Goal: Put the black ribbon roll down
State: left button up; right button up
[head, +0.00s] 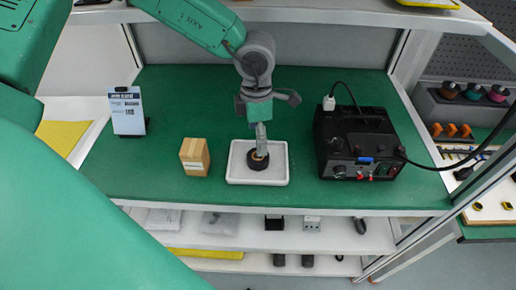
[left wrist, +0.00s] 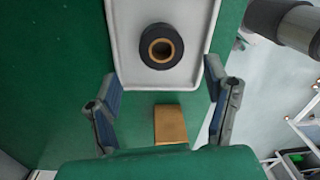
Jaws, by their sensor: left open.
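The black ribbon roll (head: 258,167) lies flat in a shallow white tray (head: 236,177) on the green worktop. The left wrist view shows the roll (left wrist: 146,52) from above, with its brown core, resting on the floor of the tray (left wrist: 124,70). My left gripper (head: 261,145) points down over the tray and partly covers the roll in the head view. My right gripper is in neither view.
A black power unit (head: 356,145) with a cable stands to the right. A small sign (head: 128,112) is at the back left. Green worktop is free between these things.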

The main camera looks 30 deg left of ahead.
pick_arm(q)
notch_tip(320, 180, up, 5)
jog(key=shift+w, duration=0.1)
dwell(0.7)
